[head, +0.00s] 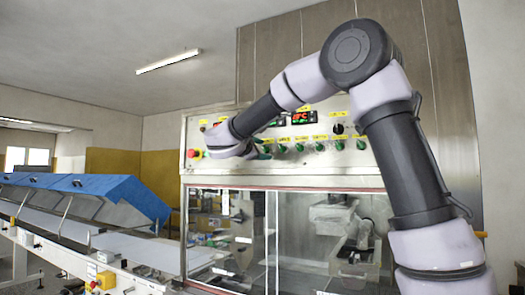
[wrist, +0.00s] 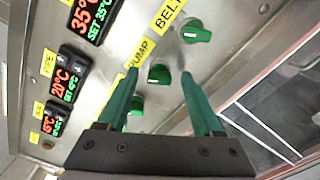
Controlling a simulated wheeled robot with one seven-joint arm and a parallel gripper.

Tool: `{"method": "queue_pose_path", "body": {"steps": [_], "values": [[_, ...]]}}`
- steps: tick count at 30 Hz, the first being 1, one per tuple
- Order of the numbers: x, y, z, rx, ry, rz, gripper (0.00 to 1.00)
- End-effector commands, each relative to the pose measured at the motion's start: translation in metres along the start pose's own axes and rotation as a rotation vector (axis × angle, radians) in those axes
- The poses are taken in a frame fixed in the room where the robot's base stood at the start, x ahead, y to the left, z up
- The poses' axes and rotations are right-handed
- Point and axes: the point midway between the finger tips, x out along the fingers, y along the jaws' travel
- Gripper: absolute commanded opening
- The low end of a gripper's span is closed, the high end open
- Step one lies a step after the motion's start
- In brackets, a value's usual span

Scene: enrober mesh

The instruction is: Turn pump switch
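The pump switch (wrist: 159,74) is a green knob beside a yellow label reading PUMP (wrist: 138,53) in the wrist view. My gripper (wrist: 161,79) is open, with one green finger on each side of this knob in the picture. I cannot tell whether the fingers touch it. In the head view my gripper (head: 262,150) is at the left part of the control panel (head: 385,178), and it hides part of the knob row there.
Another green knob (wrist: 197,32) by the BELT label is up right, and one (wrist: 137,105) is partly behind the left finger. Temperature displays (wrist: 70,75) line the left. A red emergency button (head: 191,153) is left of my gripper. Glass doors (head: 300,235) lie below.

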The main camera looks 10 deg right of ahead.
Motion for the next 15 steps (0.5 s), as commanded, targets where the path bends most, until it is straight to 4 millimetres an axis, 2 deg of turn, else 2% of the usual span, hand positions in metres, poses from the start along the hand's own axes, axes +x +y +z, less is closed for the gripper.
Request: {"method": "queue_pose_path", "body": {"steps": [8, 11, 15], "values": [[-0.006, 0.001, 0.0, 0.001, 0.001, 0.002, 0.68], [-0.02, 0.001, 0.0, 0.001, 0.002, 0.002, 0.68], [-0.05, 0.001, -0.001, 0.001, 0.004, 0.004, 0.68]]}}
